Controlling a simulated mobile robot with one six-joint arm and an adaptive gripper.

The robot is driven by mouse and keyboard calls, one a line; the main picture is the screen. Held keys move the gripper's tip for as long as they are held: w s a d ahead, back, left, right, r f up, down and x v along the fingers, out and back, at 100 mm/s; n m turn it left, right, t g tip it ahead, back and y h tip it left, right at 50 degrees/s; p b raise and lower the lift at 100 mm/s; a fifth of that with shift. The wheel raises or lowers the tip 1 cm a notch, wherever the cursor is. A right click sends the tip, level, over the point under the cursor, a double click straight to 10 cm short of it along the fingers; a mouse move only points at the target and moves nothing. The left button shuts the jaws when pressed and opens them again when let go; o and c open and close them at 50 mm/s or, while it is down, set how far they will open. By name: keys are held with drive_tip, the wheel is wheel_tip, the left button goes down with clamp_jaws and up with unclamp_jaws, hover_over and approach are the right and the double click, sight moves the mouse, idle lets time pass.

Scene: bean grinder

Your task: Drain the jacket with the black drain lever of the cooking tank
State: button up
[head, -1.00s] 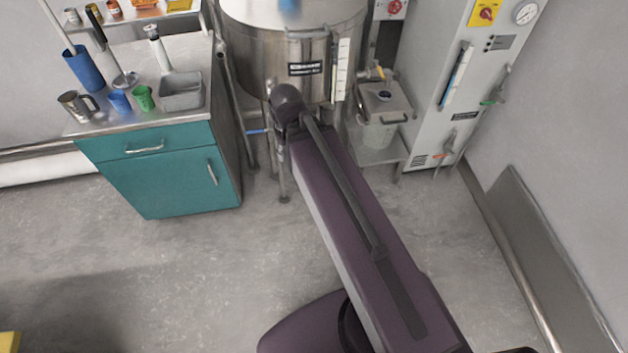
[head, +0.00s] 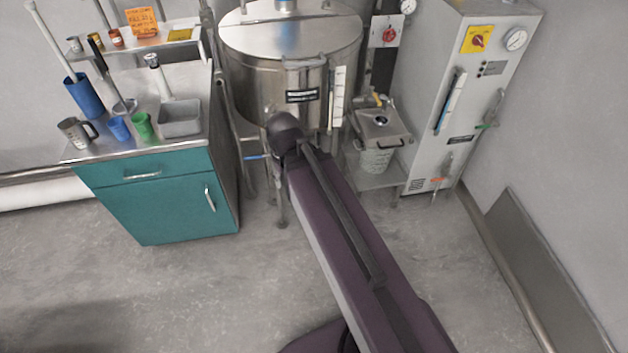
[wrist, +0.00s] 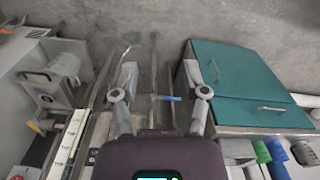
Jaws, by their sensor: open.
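The cooking tank (head: 255,85) is a round steel vessel with a lid, standing on legs at the back middle of the head view. A blue-handled valve (head: 255,157) sits low on its left side. It also shows between my fingers in the wrist view (wrist: 168,98). I cannot make out the black drain lever; my arm covers the tank's lower front in the head view. My gripper (wrist: 161,78) is open and empty in the wrist view, its fingers apart. In the head view my arm hides it.
A teal cabinet (head: 165,195) with cups and a steel pan (head: 180,118) on top stands left of the tank. A low shelf with a bucket (head: 376,160) and a grey machine cabinet (head: 455,95) stand right. The floor in front is clear.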

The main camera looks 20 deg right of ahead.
drive_tip(key=w+f+n+t+y+b, duration=0.3)
drive_tip(key=w+f+t+y+b, duration=0.1)
drive_tip(key=w+f+b, duration=0.8)
drive_tip(key=m+t+h+b, duration=0.35)
drive_tip(key=t+b, duration=1.05)
drive_tip(key=b, duration=2.3)
approach(319, 136)
drive_tip(key=s, duration=0.3)
drive_tip(key=shift+a+h, duration=0.1)
drive_tip(key=shift+h, duration=0.35)
drive_tip(key=shift+w, duration=0.1)
drive_tip(key=shift+w, duration=6.8)
clamp_jaws()
